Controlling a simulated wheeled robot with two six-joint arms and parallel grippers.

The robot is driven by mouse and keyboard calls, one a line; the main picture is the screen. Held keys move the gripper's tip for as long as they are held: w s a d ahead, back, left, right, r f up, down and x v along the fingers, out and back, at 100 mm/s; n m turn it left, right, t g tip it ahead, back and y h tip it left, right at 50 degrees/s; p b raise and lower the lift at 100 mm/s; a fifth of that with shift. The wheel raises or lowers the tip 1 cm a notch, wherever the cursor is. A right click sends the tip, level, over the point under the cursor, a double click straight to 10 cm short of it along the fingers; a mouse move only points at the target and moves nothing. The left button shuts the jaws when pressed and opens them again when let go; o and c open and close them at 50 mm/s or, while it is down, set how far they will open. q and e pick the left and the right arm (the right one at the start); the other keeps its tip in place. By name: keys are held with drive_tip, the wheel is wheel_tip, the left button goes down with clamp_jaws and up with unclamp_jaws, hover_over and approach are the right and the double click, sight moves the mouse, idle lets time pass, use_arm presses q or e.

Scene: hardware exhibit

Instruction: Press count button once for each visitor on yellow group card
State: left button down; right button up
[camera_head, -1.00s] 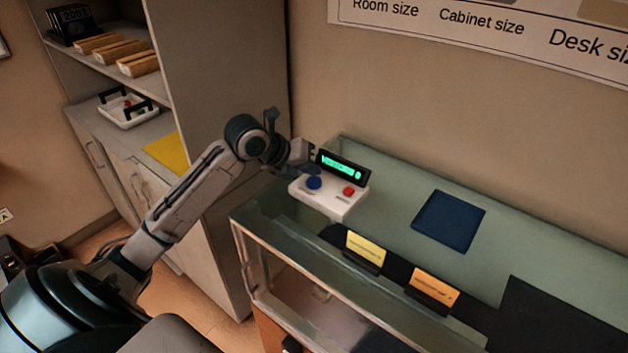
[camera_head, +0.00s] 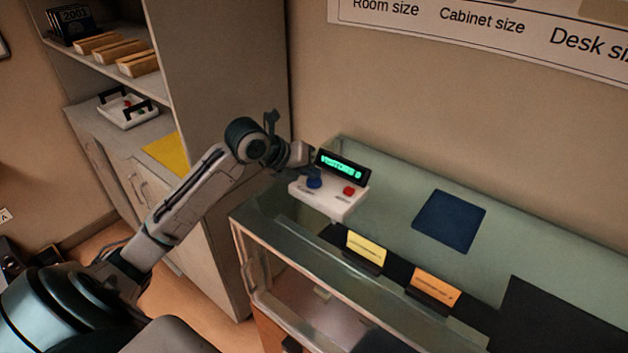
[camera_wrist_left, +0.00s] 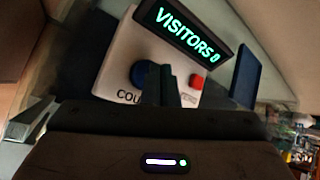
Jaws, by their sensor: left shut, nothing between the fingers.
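The white counter box (camera_head: 328,199) stands on the glass case, with a blue button (camera_head: 315,183) on its left and a red button (camera_head: 349,191) on its right. Its display (camera_head: 341,167) reads "VISITORS 0" in the left wrist view (camera_wrist_left: 187,33). My left gripper (camera_head: 312,174) is shut and empty, its tips right at the blue button. In the left wrist view the fingers (camera_wrist_left: 168,86) partly cover the blue button (camera_wrist_left: 142,74); I cannot tell whether they touch it. The yellow card (camera_head: 366,250) stands in a dark holder; its print is too small to read.
An orange card (camera_head: 435,286) stands right of the yellow one. A dark blue pad (camera_head: 448,221) lies flat on the case. A tall cabinet (camera_head: 222,120) is at the left, with a white tray (camera_head: 127,110) and a yellow sheet (camera_head: 166,153) on its lower surface.

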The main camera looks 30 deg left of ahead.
sight(310, 182)
use_arm(q)
drive_tip(key=shift+f+b, duration=0.35)
drive_tip(key=shift+f, duration=0.1)
idle(0.4)
idle(0.3)
drive_tip(key=shift+r+p, duration=0.7)
drive_tip(key=shift+r, duration=0.2)
wheel_tip(310, 182, up, 5)
drive_tip(key=p, duration=0.4)
drive_tip(key=shift+r, duration=0.1)
idle(1.9)
idle(0.3)
